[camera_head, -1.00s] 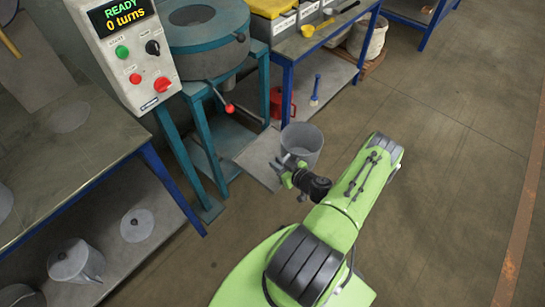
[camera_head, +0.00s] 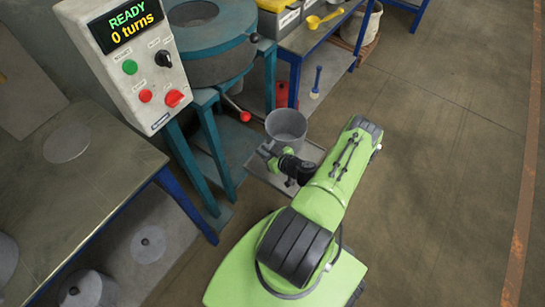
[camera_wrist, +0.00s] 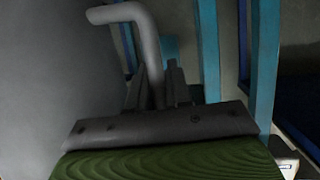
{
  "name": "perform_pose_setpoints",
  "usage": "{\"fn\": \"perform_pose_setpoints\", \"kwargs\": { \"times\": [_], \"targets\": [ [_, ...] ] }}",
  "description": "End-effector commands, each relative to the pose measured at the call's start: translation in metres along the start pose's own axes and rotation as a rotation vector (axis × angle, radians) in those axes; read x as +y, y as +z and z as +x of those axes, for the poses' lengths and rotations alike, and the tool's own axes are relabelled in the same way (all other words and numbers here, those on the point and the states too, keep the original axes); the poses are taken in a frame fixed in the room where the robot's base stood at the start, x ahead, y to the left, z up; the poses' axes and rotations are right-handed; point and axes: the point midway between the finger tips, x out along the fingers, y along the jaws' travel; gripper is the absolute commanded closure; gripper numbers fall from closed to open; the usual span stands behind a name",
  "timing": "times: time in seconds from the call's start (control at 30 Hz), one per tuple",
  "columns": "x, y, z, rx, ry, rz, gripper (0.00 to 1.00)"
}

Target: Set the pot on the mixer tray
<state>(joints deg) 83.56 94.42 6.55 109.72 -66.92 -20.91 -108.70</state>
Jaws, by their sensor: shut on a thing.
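The grey pot (camera_head: 287,127) is upright with its open mouth up, in front of the mixer. My gripper (camera_head: 271,153) is shut on its bent handle, which also shows in the wrist view (camera_wrist: 151,45). The pot's wall (camera_wrist: 55,70) fills the left of that view, beside my gripper (camera_wrist: 158,88). The mixer tray (camera_head: 262,173) is a flat grey plate low at the mixer's foot, partly hidden by the pot and my arm. The pot overlaps the tray in the head view; I cannot tell whether they touch.
The mixer (camera_head: 212,45) has teal legs and a red-knobbed lever (camera_head: 240,112) close to the pot. A control box (camera_head: 130,60) reads READY, 0 turns. A blue-legged table (camera_head: 75,185) stands left, a workbench (camera_head: 315,35) behind. The floor at right is clear.

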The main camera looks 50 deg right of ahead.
Motion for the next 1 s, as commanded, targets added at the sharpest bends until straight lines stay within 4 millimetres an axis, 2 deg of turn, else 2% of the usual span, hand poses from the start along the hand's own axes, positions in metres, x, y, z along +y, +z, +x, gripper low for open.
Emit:
{"fn": "perform_pose_setpoints", "kwargs": {
  "times": [0.03, 0.1, 0.27, 0.43, 0.77, 0.8, 0.93, 1.0],
  "targets": [
    [0.000, 0.018, 0.007, 0.001, 0.001, 0.001, 1.00],
    [0.000, 0.033, 0.013, 0.001, 0.002, 0.001, 1.00],
    [0.000, 0.051, 0.021, 0.001, 0.001, 0.001, 1.00],
    [0.000, 0.078, 0.032, 0.001, 0.002, 0.000, 1.00],
    [0.000, 0.080, 0.033, 0.001, 0.002, -0.001, 1.00],
    [-0.001, 0.082, 0.033, -0.001, 0.001, 0.001, 0.78],
    [-0.001, 0.081, 0.033, -0.001, 0.001, 0.001, 0.58],
    [-0.001, 0.081, 0.033, -0.001, 0.001, 0.001, 0.55]
  ]
}}
